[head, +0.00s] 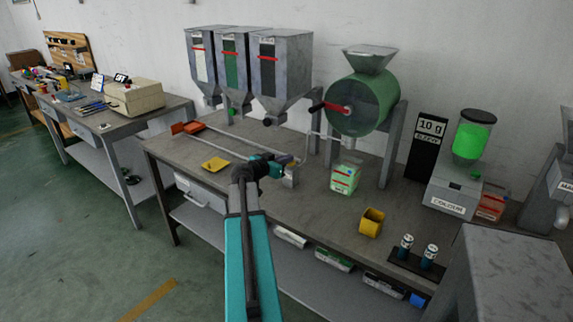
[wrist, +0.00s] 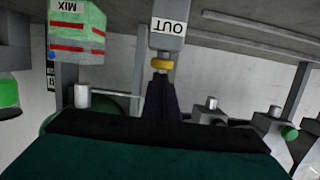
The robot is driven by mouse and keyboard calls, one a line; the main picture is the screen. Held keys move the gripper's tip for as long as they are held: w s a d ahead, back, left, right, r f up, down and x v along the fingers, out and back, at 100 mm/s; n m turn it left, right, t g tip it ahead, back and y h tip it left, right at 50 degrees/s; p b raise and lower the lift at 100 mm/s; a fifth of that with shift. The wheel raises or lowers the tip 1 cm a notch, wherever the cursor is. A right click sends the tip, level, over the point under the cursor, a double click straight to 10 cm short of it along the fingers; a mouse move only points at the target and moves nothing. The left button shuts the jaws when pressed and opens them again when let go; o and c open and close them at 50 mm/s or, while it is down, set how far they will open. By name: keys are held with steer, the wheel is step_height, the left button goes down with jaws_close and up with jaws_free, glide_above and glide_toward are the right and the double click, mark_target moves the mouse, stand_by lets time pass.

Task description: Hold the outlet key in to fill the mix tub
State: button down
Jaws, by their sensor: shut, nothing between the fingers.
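The grey outlet block marked OUT (wrist: 167,27) shows upside down at the top middle of the wrist view, and it stands on the bench in the head view (head: 291,177). Its yellow outlet key (wrist: 162,65) points toward my gripper (wrist: 160,78). My gripper is shut and empty, its dark fingertips lined up with the key and at or very near it. I cannot tell whether they touch or whether the key is in. The mix tub (head: 344,180), pale green with red bands, stands right of the block and shows in the wrist view (wrist: 78,32). Its fill level is unclear.
A green drum with a hopper (head: 364,100) stands behind the tub. Grey hoppers (head: 283,65) line the wall. A yellow cup (head: 371,222) and a colour dispenser (head: 456,185) are to the right. A yellow tray (head: 215,164) lies left of my gripper.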

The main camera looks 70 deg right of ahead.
steer(key=r+b+v, duration=0.2)
steer(key=v, duration=0.8)
stand_by(0.7)
steer(key=w+a+f+n+t+y, duration=0.1)
steer(key=w+a+f+n+y, duration=0.15)
steer(key=w+a+f, duration=0.6)
steer(key=w+a+f+n+t+y, duration=0.1)
steer(key=w+a+f+n+t, duration=0.3)
steer(key=f, duration=0.8)
steer(key=w+a+f+n+g+y, duration=0.2)
steer(key=a+f+n+y, duration=0.2)
steer(key=a+f, duration=1.35)
steer(key=s+a+f+n+y, duration=0.1)
steer(key=a+f+n+y, duration=0.15)
steer(key=a+f, duration=0.65)
steer(key=s+a+f+n+g+y, duration=0.1)
steer(key=s+a+f+n, duration=0.1)
steer(key=s+a, duration=0.4)
steer(key=s+a+f+n+g+y, duration=0.2)
steer(key=s+a+f, duration=0.3)
steer(key=a, duration=0.8)
steer(key=s+a+f+n+g+y, duration=0.1)
steer(key=s+a+f+n, duration=0.2)
steer(key=s+a, duration=0.3)
steer(key=a+f, duration=0.1)
steer(key=a, duration=0.3)
steer(key=shift+s+n+y, duration=0.3)
steer(key=shift+s+n, duration=0.1)
